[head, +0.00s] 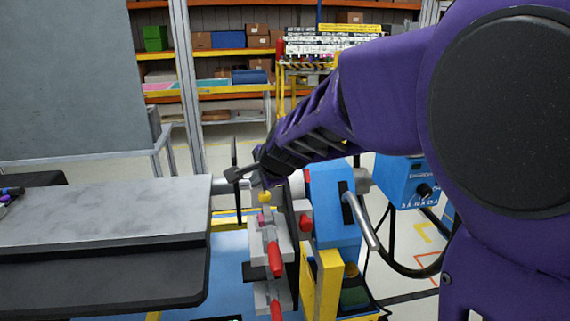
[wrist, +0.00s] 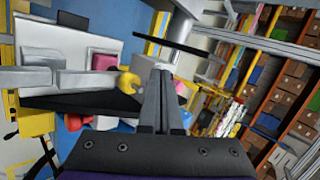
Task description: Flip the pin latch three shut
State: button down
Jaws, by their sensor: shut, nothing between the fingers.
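My gripper (head: 264,178) reaches in from the right, just above the far end of a row of latches. In the wrist view its fingers (wrist: 158,78) are together and empty. A latch with a red handle (head: 273,257) sits on a pale block, with a yellow knob (head: 264,197) at its far end, close under the gripper. A second red handle (head: 276,309) shows nearer. In the wrist view the yellow knob (wrist: 129,83) is just left of the fingertips, beside a pink part (wrist: 103,62) and a grey latch body (wrist: 85,77). I cannot tell which latch is number three.
A blue machine block (head: 333,205) with a grey lever (head: 362,222) stands right of the latches. A yellow post (head: 328,285) stands in front. A grey worktop (head: 100,212) lies left. Shelves with boxes (head: 230,40) are far behind.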

jog(key=shift+w+a+p, duration=0.85)
jog(key=shift+a+p, duration=0.1)
jog(key=shift+a, duration=0.15)
jog(key=shift+d, duration=0.15)
dwell(1.1)
